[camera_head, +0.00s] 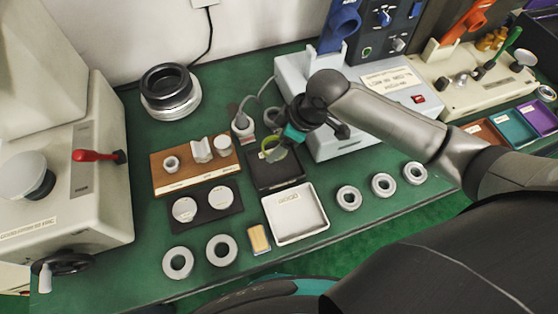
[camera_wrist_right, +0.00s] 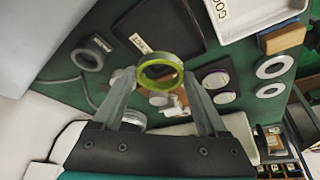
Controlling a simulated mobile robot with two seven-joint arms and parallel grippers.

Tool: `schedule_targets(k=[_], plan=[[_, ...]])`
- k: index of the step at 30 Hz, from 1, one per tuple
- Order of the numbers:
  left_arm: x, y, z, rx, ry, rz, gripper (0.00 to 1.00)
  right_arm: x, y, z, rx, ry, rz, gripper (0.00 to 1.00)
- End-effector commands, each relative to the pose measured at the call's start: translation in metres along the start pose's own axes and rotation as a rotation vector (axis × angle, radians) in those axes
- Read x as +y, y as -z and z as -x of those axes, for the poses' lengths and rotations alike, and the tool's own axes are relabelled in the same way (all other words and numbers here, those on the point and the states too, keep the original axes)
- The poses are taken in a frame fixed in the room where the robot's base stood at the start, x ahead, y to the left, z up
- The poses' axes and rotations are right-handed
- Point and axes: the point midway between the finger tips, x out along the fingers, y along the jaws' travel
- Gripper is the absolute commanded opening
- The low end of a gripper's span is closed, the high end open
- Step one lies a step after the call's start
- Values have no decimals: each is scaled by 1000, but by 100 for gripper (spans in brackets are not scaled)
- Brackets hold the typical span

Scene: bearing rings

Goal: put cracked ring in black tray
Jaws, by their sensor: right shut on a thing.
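A ring (camera_head: 272,155) glowing yellow-green is held by my right gripper (camera_head: 279,147). In the right wrist view the ring (camera_wrist_right: 160,58) sits between the two fingertips (camera_wrist_right: 160,76); no crack can be made out. The black tray (camera_head: 287,179) lies on the green bench just below the held ring, and it shows behind the ring in the right wrist view (camera_wrist_right: 180,25). The ring is apart from the tray's floor as far as I can see. My left gripper is not in view.
A white tray (camera_head: 297,233) marked GOOD stands in front of the black tray. Several grey rings lie on the bench, such as one at the right (camera_head: 348,197) and one at the left (camera_head: 178,262). A yellow block (camera_head: 258,239) and a dark plate with discs (camera_head: 207,215) are nearby.

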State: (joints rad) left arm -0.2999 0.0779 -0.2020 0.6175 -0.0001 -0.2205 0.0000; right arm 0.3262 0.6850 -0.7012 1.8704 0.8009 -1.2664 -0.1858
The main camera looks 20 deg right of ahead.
Motion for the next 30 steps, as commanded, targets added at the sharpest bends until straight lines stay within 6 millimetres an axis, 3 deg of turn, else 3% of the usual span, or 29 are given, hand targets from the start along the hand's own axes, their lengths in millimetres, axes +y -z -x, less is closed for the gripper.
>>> schedule_targets(k=[3,9,16,29,30], plan=[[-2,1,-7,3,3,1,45,0,-10,-23,-1,1,-1,16],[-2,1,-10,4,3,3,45,0,-15,-38,1,0,0,16],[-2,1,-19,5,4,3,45,0,-28,-69,0,-1,-1,16],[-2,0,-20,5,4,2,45,0,-31,-75,1,-1,0,16],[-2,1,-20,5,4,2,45,0,-31,-75,0,-1,1,79]])
